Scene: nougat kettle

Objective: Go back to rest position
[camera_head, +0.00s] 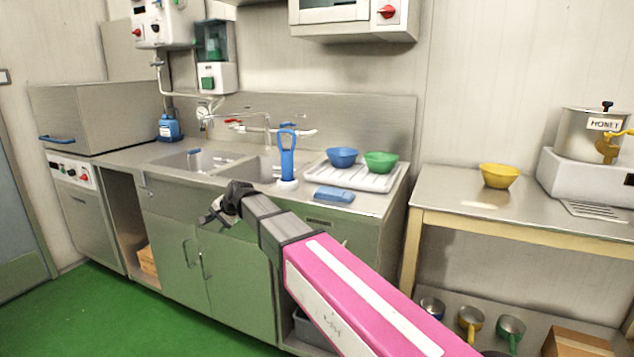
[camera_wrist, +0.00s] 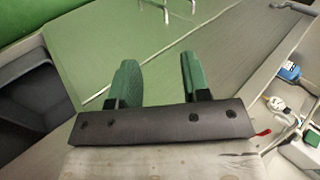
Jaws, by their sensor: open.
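My gripper (camera_head: 222,208) is in front of the sink counter's front edge, at the end of my outstretched arm. In the wrist view its two green fingers (camera_wrist: 155,82) stand apart with nothing between them. Behind them in that view are the green cabinet doors (camera_wrist: 110,50) of the sink unit, with their metal handles. The gripper is empty, and I cannot tell its exact distance from the doors.
The sink counter (camera_head: 370,203) holds a blue paddle-like tool (camera_head: 287,158), a blue sponge-like block (camera_head: 334,194), and a white drainer (camera_head: 350,177) with a blue bowl (camera_head: 342,157) and green bowl (camera_head: 381,162). A yellow bowl (camera_head: 499,175) and honey kettle (camera_head: 590,135) stand right. Green floor (camera_head: 110,315) is clear at left.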

